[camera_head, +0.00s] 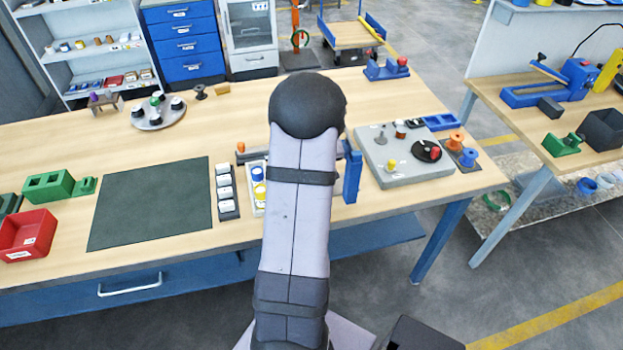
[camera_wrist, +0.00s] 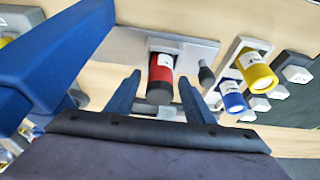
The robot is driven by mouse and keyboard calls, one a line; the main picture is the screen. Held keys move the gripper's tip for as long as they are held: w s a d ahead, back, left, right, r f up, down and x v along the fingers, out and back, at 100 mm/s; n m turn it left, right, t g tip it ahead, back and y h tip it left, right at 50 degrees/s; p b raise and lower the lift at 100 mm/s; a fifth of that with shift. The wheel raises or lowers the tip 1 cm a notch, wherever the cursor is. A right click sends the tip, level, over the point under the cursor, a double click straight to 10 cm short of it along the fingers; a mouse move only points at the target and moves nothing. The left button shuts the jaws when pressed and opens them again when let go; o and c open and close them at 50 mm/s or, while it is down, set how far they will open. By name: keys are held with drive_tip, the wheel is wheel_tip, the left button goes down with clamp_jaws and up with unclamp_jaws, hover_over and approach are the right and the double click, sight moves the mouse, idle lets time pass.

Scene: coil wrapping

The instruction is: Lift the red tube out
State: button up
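The red tube (camera_wrist: 160,72), with a white label band and a dark lower end, stands in a light grey holder (camera_wrist: 197,47) in the wrist view. My gripper (camera_wrist: 160,79) is open, its two dark blue fingers spread to either side of the tube's lower part in the picture. I cannot tell whether the fingers reach around the tube or stop short of it. No finger visibly touches it. In the head view my own arm hides the gripper and the red tube.
A small dark cylinder (camera_wrist: 206,75) stands right of the red tube. A yellow tube (camera_wrist: 258,71) and a blue tube (camera_wrist: 232,97) sit in a white rack further right. A large blue part (camera_wrist: 45,70) fills the left of the wrist view. The dark mat (camera_head: 152,203) is bare.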

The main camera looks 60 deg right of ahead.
drive_tip(key=c, duration=0.9)
drive_tip(key=shift+r, duration=0.15)
wheel_tip(320, 180, up, 10)
drive_tip(key=shift+f+b, duration=0.1)
drive_tip(key=shift+b, duration=1.1)
